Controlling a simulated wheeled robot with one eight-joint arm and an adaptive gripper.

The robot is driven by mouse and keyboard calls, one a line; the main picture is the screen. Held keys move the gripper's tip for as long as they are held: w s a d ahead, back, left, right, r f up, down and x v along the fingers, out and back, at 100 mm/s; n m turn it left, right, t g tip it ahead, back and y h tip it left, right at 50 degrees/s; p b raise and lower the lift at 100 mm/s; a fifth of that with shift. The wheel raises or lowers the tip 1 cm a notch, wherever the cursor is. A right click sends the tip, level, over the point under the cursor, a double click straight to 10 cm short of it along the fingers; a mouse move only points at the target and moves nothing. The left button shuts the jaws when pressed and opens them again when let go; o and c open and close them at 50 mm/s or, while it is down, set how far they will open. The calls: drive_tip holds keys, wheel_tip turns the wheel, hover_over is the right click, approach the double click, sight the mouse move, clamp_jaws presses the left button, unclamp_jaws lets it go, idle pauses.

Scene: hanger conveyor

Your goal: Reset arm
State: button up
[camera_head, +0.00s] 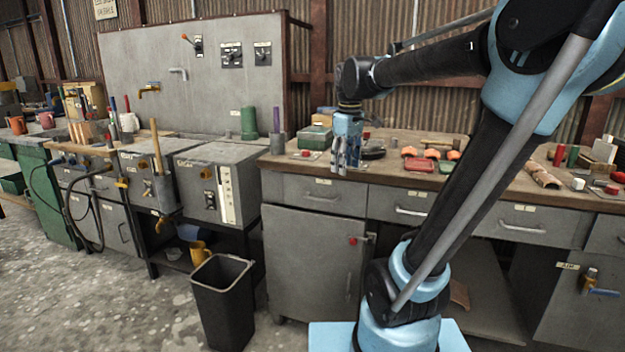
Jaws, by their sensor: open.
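My arm, light blue and black, rises from its blue base at the lower right and bends over to the left. My gripper (342,166) hangs at the end of it, pointing down, in front of the wooden workbench top (400,182) near its left part. Its fingers look empty, and I see nothing held between them. The height of the fingertips above the bench is hard to judge in this one view.
A green box (315,137), a red tray (419,164) and other small items lie on the bench. A black bin (222,300) stands on the floor at the left. Grey metal cabinets (205,190) line the wall. The concrete floor (90,300) at lower left is clear.

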drive_tip(key=s+d+f+m, duration=0.4)
drive_tip(key=s+f, duration=0.5)
drive_tip(key=f, duration=0.1)
drive_tip(key=s+d+f+m+t, duration=0.1)
drive_tip(key=s+d+f+m, duration=0.4)
drive_tip(key=s+f, duration=0.4)
drive_tip(key=shift+s+f, duration=0.15)
drive_tip(key=shift+f, duration=0.8)
drive_tip(key=shift+w+f, duration=0.2)
drive_tip(key=shift+w, duration=0.25)
